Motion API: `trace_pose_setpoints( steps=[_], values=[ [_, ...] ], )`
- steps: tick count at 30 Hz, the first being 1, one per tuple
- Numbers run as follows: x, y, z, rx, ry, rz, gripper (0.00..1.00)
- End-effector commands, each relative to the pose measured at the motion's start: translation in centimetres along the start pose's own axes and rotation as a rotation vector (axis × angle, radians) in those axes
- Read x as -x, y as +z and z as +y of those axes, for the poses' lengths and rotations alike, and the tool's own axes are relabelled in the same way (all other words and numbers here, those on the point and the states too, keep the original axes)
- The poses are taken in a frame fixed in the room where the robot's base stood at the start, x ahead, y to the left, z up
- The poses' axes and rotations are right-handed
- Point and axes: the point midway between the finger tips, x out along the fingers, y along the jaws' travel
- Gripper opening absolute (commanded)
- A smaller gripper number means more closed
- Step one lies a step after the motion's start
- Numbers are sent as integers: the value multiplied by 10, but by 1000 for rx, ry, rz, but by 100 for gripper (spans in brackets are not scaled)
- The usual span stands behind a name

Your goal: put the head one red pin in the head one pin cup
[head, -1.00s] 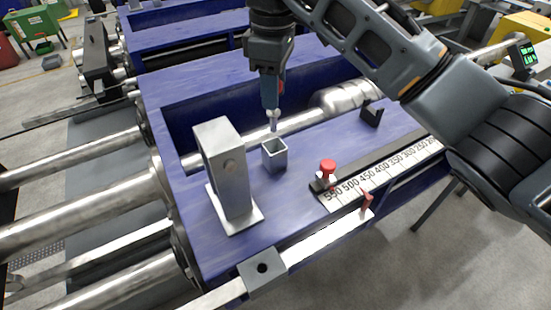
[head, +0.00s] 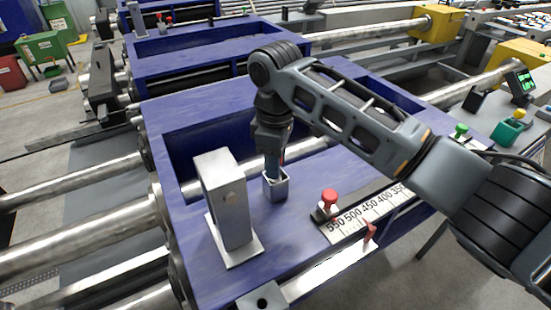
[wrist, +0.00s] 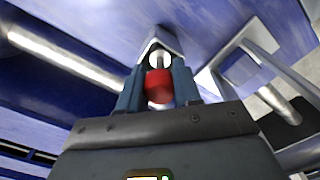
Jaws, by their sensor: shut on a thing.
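My gripper (head: 272,172) points straight down over the pin cup (head: 276,190), a small square grey metal cup on the blue table. It is shut on the red pin, whose red part (wrist: 158,86) shows between the fingers in the wrist view. The pin's pale metal end (wrist: 159,60) lies in front of the mouth of the cup (wrist: 173,42). In the head view the fingertips are at the cup's rim and hide most of the pin. I cannot tell how deep the pin's end reaches.
A tall grey metal bracket (head: 227,205) stands close left of the cup. To the right are a red-knobbed stop (head: 329,199) and a numbered scale (head: 370,209). A long recess with a metal roller lies behind the cup. The blue table top in front is clear.

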Motion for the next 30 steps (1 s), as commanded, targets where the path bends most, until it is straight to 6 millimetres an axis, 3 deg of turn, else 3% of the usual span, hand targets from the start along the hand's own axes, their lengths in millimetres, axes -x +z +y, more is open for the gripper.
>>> trace_pose_setpoints(
  steps=[8,9,16,25,30],
  values=[
    [-2,0,0,0,0,1,0],
    [-2,0,0,0,0,1,36],
    [-1,0,0,0,0,0,58],
    [2,0,0,0,2,0,59],
    [21,-1,0,1,3,2,59]
  ],
)
